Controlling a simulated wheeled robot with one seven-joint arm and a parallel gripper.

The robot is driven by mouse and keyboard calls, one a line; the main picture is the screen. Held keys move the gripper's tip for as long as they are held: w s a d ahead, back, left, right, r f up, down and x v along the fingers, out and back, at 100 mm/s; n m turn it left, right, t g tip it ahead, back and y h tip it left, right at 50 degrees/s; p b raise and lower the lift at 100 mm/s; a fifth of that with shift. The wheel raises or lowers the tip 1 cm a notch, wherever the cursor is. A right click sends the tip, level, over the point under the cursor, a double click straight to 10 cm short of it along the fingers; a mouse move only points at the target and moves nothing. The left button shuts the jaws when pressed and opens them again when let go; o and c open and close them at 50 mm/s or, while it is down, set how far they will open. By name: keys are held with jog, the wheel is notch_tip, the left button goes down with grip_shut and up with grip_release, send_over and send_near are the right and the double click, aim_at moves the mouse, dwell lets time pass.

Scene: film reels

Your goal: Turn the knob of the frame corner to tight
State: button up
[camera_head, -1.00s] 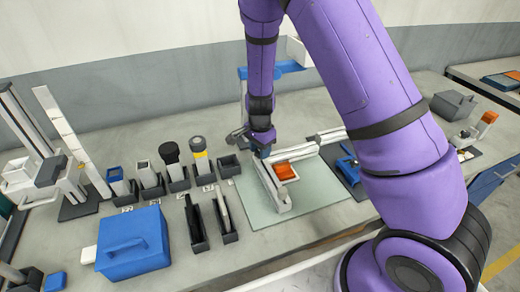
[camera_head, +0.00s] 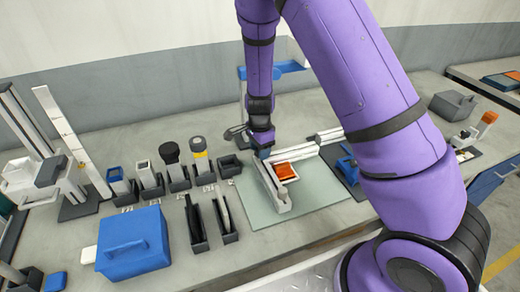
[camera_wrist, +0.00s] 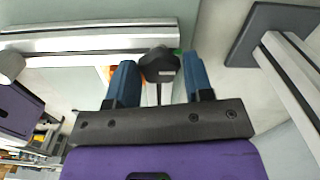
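The frame corner's pale metal bars (camera_head: 272,188) lie on a light green mat (camera_head: 320,195) and meet near my gripper. In the wrist view a bar (camera_wrist: 90,42) runs along the top left. The dark knob (camera_wrist: 160,66) shows between the two blue fingers of my gripper (camera_wrist: 160,78). The fingers stand apart, one on each side of the knob. I cannot tell whether they touch it. In the head view my gripper (camera_head: 262,153) points down at the corner; the knob is hidden there.
An orange block (camera_head: 285,171) lies inside the corner. Dark holders with tools (camera_head: 172,168) stand to the left, and a blue box (camera_head: 133,243) is at the front left. A blue fixture (camera_head: 347,166) is to the right. Bare mat lies in front.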

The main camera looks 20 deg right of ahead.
jog(key=shift+o, duration=1.3)
notch_tip(320, 180, up, 11)
jog(key=shift+f, duration=0.1)
